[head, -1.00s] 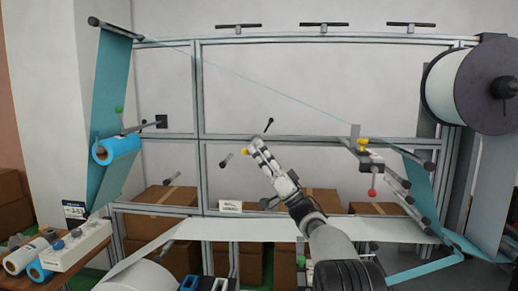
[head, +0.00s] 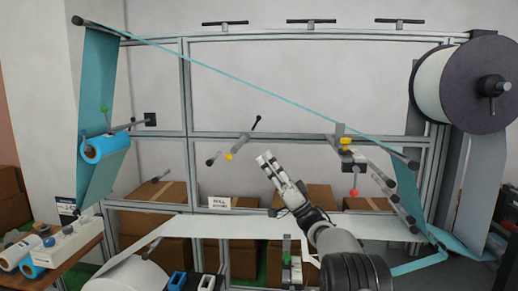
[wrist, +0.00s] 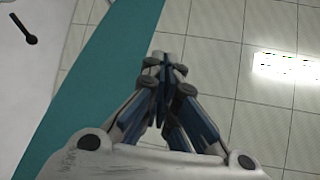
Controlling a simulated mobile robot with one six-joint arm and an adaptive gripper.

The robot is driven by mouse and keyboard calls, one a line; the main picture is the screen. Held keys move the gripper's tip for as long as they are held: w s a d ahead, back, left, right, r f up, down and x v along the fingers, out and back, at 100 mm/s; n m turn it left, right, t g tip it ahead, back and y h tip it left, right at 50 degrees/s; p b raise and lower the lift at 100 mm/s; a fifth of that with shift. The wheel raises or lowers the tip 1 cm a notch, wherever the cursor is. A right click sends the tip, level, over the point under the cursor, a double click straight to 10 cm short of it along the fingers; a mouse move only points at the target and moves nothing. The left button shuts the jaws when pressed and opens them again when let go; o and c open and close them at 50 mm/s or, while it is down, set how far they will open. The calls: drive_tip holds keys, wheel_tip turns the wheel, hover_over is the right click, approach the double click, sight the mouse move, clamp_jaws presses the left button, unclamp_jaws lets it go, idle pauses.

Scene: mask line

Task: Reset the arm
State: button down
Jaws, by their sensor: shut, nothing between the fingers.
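My gripper (head: 264,159) is at the middle of the head view, in front of the frame of the mask line, pointing up and to the left. Its fingers are together with nothing between them. In the wrist view my gripper (wrist: 164,58) shows the closed fingers pointing up in the picture. A teal web (wrist: 95,75) runs diagonally behind the fingers there. In the head view the gripper is apart from the yellow-tipped lever (head: 230,155) on the frame, which lies up and to its left.
The metal frame (head: 300,136) carries rollers and a large white reel (head: 447,83) at the right. A blue roll (head: 104,147) hangs at the left. A white web (head: 260,227) crosses below my arm. A control box (head: 66,238) stands at lower left. Boxes stand behind the frame.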

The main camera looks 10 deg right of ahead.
drive_tip(key=shift+s+d+f, duration=0.1)
drive_tip(key=shift+d+f, duration=0.3)
drive_tip(key=shift+f, duration=0.2)
